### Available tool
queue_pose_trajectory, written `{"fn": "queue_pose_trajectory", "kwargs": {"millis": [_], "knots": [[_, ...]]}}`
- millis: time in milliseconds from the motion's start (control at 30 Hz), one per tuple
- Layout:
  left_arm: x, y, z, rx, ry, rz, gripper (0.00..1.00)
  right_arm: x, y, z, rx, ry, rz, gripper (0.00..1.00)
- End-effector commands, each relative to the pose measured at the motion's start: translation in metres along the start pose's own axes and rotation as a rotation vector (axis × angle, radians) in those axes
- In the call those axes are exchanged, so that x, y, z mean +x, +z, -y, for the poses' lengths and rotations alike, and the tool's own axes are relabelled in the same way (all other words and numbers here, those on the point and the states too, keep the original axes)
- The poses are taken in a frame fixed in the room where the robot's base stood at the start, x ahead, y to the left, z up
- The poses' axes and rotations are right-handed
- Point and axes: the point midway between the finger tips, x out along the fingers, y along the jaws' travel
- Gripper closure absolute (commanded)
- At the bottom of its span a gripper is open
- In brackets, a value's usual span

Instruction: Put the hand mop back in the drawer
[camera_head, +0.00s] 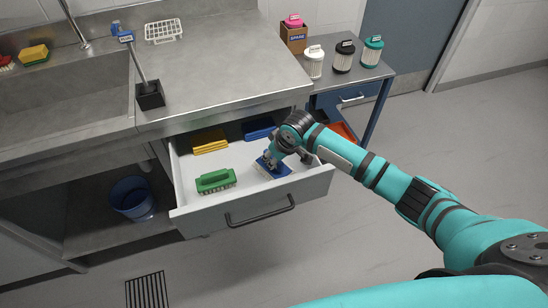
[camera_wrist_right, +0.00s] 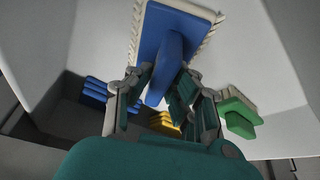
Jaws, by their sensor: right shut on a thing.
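The hand mop, a blue plate with a blue grip and a pale fringe, is within the outline of the open drawer, at its right front part, in the head view (camera_head: 277,171). It also fills the top middle of the right wrist view (camera_wrist_right: 183,30). My right gripper (camera_head: 271,159) reaches in from the right and is shut on the mop's grip; its fingers flank the grip in the wrist view (camera_wrist_right: 160,92). I cannot tell whether the mop touches the drawer floor. The drawer (camera_head: 310,189) is pulled out. My left gripper is out of view.
The drawer also holds a green brush (camera_head: 215,180), a yellow item (camera_head: 209,141) and a blue item (camera_head: 258,129) at the back. Above is the steel counter (camera_head: 230,70) with a dish brush in a black holder (camera_head: 150,97). A blue bucket (camera_head: 133,198) stands below left.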

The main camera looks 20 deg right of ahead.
Motion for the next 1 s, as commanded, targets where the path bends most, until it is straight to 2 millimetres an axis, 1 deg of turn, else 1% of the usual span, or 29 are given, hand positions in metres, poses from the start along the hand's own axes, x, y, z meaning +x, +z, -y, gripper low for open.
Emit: {"fn": "queue_pose_trajectory", "kwargs": {"millis": [67, 100, 233, 267, 500, 633, 767, 1000], "knots": [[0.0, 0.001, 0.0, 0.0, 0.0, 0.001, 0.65, 0.002, 0.001, 0.0, 0.0, 0.0, 0.0, 1.0], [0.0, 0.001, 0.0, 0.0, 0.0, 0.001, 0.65, 0.002, 0.001, 0.0, 0.0, 0.0, 0.0, 0.79], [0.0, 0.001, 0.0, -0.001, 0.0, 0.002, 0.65, 0.002, 0.001, 0.0, 0.0, 0.0, 0.0, 0.61], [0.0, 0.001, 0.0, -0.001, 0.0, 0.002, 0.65, 0.002, 0.001, 0.0, 0.0, 0.0, 0.0, 0.59], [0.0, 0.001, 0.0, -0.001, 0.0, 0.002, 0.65, 0.001, 0.001, 0.0, 0.0, 0.0, 0.0, 0.59], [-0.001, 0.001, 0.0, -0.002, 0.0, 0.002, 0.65, -0.007, -0.001, 0.0, -0.001, -0.001, -0.002, 0.59], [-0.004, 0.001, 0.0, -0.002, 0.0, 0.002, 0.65, -0.029, -0.001, -0.001, -0.002, 0.0, -0.003, 0.59], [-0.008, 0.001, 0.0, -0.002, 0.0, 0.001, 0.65, -0.081, -0.001, 0.0, -0.001, 0.0, -0.003, 0.59]]}}
